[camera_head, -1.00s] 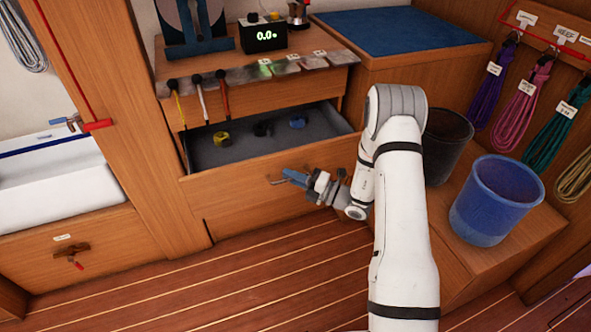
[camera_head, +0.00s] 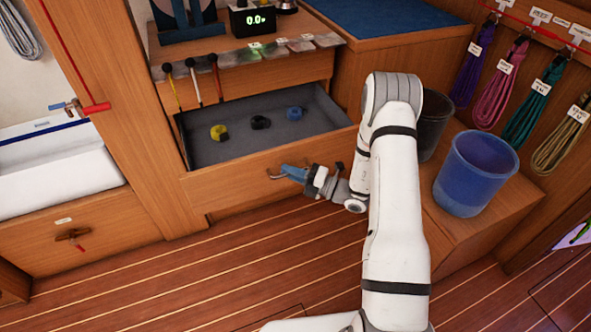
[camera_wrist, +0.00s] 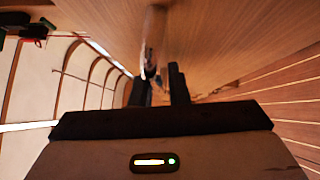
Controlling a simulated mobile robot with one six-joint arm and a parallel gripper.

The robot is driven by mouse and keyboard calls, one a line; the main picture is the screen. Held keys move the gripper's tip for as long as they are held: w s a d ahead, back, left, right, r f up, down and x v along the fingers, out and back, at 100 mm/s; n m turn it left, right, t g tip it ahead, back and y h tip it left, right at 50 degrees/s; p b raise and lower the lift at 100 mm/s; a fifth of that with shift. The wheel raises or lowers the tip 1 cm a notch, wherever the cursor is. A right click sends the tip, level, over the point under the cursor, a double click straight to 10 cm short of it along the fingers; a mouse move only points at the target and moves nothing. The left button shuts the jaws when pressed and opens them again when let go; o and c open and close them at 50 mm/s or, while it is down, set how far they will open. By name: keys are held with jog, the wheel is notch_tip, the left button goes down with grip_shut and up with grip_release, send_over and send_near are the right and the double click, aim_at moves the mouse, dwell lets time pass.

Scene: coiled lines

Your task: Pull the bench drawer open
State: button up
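The bench drawer (camera_head: 225,180) stands well open in the head view, its grey-lined inside in plain sight. It holds a yellow item (camera_head: 218,132), a black item (camera_head: 260,122) and a blue item (camera_head: 294,113). My gripper (camera_head: 287,174) is at the handle (camera_head: 272,176) on the drawer front. In the wrist view, its two dark fingers (camera_wrist: 160,88) are close together with the metal handle (camera_wrist: 152,45) at their tips. They look shut on the handle, though the contact itself is dim.
A blue bucket (camera_head: 474,175) and a dark bucket (camera_head: 432,133) stand right of my arm. Tagged coiled lines (camera_head: 500,85) hang on the right wall. Tools hang over the drawer's left part from the bench edge (camera_head: 250,70). The plank floor (camera_head: 240,265) in front is clear.

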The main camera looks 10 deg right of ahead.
jog(key=o, duration=0.4)
jog(key=shift+d, duration=0.1)
jog(key=shift+w, duration=0.1)
jog(key=shift+d, duration=0.2)
jog(key=p+v, duration=0.1)
jog(key=v, duration=0.6)
jog(key=shift+s+d, duration=0.15)
jog(key=shift+s, duration=0.05)
